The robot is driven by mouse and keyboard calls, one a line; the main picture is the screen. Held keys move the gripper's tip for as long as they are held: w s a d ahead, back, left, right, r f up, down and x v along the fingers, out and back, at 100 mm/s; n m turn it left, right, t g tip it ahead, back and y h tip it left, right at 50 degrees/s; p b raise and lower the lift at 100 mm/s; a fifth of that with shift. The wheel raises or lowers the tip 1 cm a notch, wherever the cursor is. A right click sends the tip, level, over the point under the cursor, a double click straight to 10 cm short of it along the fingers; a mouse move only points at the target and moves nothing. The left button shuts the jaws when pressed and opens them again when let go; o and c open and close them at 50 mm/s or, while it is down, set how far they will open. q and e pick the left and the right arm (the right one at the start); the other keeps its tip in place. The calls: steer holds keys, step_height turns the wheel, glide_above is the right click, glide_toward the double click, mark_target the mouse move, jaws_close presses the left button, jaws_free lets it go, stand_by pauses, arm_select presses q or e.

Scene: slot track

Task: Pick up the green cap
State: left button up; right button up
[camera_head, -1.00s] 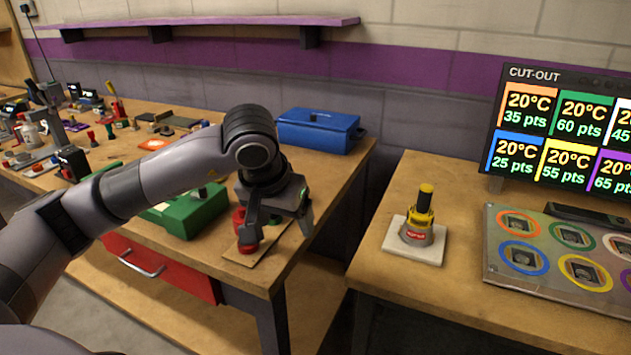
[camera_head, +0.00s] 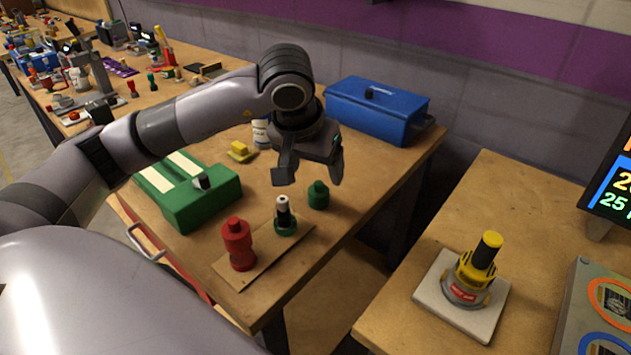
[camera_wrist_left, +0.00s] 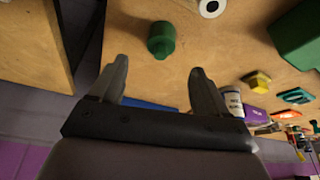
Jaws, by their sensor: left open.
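The green cap (camera_head: 318,195) stands on the wooden workbench (camera_head: 345,225), just right of a dark post with a white top and a green base (camera_head: 285,214). My left gripper (camera_head: 312,174) is above and slightly behind the cap, with its fingers open and nothing between them. In the left wrist view the green cap (camera_wrist_left: 161,40) is a small dark green cylinder with a narrower knob. It lies just beyond the open fingertips (camera_wrist_left: 160,68), roughly centred between them and apart from both. My right gripper is not in view.
A red stacked piece (camera_head: 238,245) stands with the post on a thin wooden board (camera_head: 263,258). A green box (camera_head: 190,195) is left, a blue toolbox (camera_head: 375,112) behind. A yellow piece (camera_head: 240,152) lies farther back. A gap separates a second table (camera_head: 430,235).

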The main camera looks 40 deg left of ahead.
mark_target(317, 184)
arm_select(q)
steer(key=x, duration=0.7)
steer(key=shift+s+f, duration=0.15)
steer(key=shift+s, duration=0.25)
steer(key=c, duration=1.1)
